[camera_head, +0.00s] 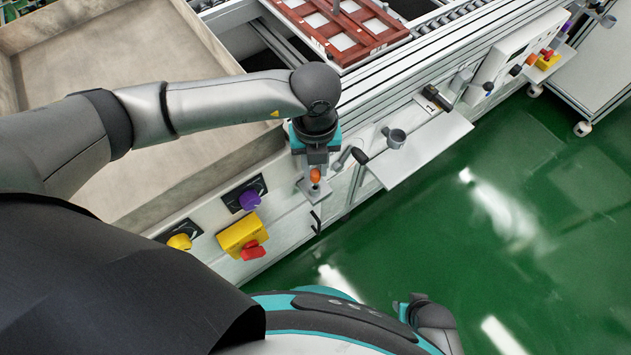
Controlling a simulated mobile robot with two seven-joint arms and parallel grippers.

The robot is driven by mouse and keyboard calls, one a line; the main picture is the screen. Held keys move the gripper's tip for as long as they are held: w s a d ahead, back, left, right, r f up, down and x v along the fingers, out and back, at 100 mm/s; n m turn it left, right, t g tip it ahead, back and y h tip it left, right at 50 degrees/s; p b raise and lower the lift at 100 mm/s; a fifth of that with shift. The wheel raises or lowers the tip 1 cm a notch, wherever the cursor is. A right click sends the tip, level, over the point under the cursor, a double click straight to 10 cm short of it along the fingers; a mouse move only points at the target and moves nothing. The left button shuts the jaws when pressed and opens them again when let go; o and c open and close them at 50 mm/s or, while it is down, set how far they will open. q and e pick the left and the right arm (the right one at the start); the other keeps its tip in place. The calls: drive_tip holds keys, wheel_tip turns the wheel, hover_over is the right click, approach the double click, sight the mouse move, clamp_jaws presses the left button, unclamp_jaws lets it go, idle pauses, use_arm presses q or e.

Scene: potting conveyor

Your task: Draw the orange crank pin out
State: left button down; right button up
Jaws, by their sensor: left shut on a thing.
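The orange crank pin (315,175) shows as a small orange piece between the fingers of my left gripper (314,181), at the front side of the conveyor. My left gripper points down and is shut on the pin. The gripper body and wrist hide what lies behind the pin, so I cannot tell how deep the pin sits.
A purple knob (249,200), a yellow box with a red switch (240,234) and a yellow knob (179,241) are left of the gripper. A grey shelf (418,150) juts out at right. A red-brown frame (345,30) sits behind. Green floor is open at right.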

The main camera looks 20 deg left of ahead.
sight(315, 173)
use_arm(q)
drive_tip(key=shift+r, duration=0.15)
drive_tip(key=shift+r+p, duration=1.35)
drive_tip(key=shift+p, duration=0.15)
drive_tip(key=shift+r, duration=0.15)
wheel_tip(315, 173, up, 7)
drive_tip(key=p, duration=0.6)
